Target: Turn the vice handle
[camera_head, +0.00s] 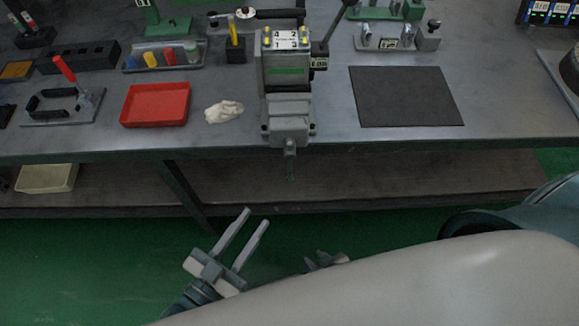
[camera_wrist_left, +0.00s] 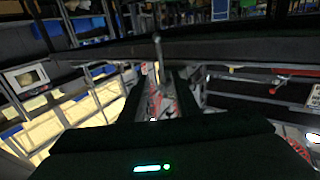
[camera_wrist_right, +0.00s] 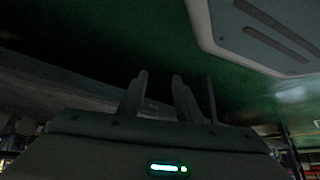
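A grey vice (camera_head: 288,105) is fixed at the front edge of the bench. Its handle (camera_head: 290,160) hangs at the vice's front, below the bench top. In the left wrist view a thin upright rod with a round end (camera_wrist_left: 158,55), which looks like the handle, stands ahead between the finger lines. My left gripper (camera_head: 257,216) is open and empty, below and left of the handle, apart from it.
The bench (camera_head: 350,140) has an under-shelf (camera_head: 380,175) below. A red tray (camera_head: 156,104), a white cloth (camera_head: 224,111) and a dark mat (camera_head: 406,96) flank the vice. A lever (camera_head: 332,28) rises at its right. The green floor before the bench is open.

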